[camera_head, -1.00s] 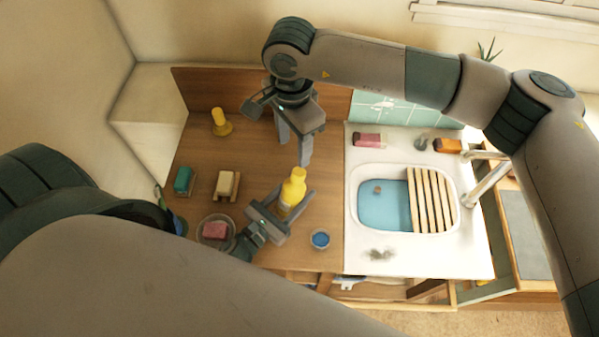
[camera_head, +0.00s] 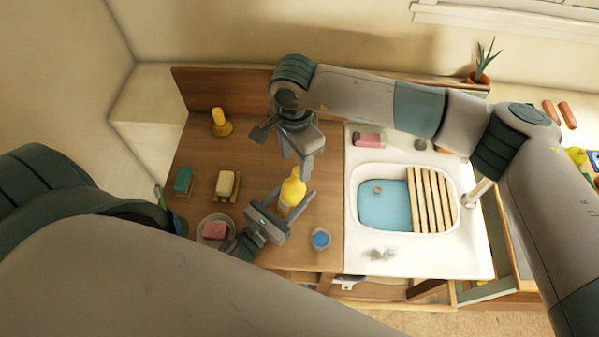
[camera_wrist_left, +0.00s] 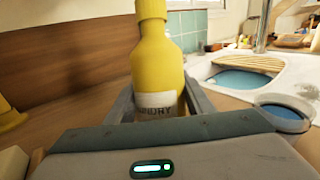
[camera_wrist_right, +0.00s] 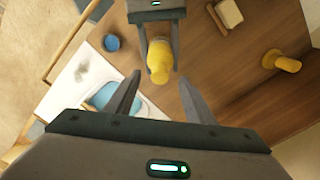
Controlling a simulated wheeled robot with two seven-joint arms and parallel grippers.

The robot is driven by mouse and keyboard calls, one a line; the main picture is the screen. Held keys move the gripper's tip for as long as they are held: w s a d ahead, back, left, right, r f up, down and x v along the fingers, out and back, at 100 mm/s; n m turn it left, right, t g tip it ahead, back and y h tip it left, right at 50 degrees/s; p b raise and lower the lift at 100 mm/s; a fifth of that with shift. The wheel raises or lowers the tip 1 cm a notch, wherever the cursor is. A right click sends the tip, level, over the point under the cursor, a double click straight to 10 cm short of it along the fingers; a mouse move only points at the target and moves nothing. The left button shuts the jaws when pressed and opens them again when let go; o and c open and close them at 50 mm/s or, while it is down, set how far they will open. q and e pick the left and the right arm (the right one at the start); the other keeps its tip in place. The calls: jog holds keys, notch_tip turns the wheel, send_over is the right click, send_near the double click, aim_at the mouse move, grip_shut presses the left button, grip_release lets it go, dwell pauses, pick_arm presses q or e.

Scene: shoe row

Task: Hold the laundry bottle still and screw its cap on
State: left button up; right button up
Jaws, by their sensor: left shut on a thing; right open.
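The yellow laundry bottle (camera_head: 291,193) stands upright on the wooden counter. Its white label shows in the left wrist view (camera_wrist_left: 158,103). My left gripper (camera_head: 295,197) is shut on the bottle's body from the front, one finger on each side. A yellow cap (camera_wrist_left: 151,9) appears to sit on the bottle's neck; I cannot tell how tight it is. My right gripper (camera_head: 303,168) is above and slightly behind the bottle, pointing down. It is open and empty. In the right wrist view the bottle's yellow top (camera_wrist_right: 158,74) lies beyond and between its spread fingers, apart from them.
A blue cup (camera_head: 320,239) stands right of the bottle. A bowl with a pink block (camera_head: 214,230), soap-like blocks (camera_head: 226,184) and a yellow object (camera_head: 221,122) are to the left. A sink with blue water (camera_head: 383,205) and a slatted rack (camera_head: 430,200) is right.

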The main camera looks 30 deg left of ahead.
jog(key=f, duration=0.2)
jog(key=w+f, duration=0.1)
jog(key=f, duration=0.1)
jog(key=shift+d, duration=0.4)
jog(key=shift+f, duration=0.35)
jog(key=c, duration=1.2)
notch_tip(320, 180, up, 10)
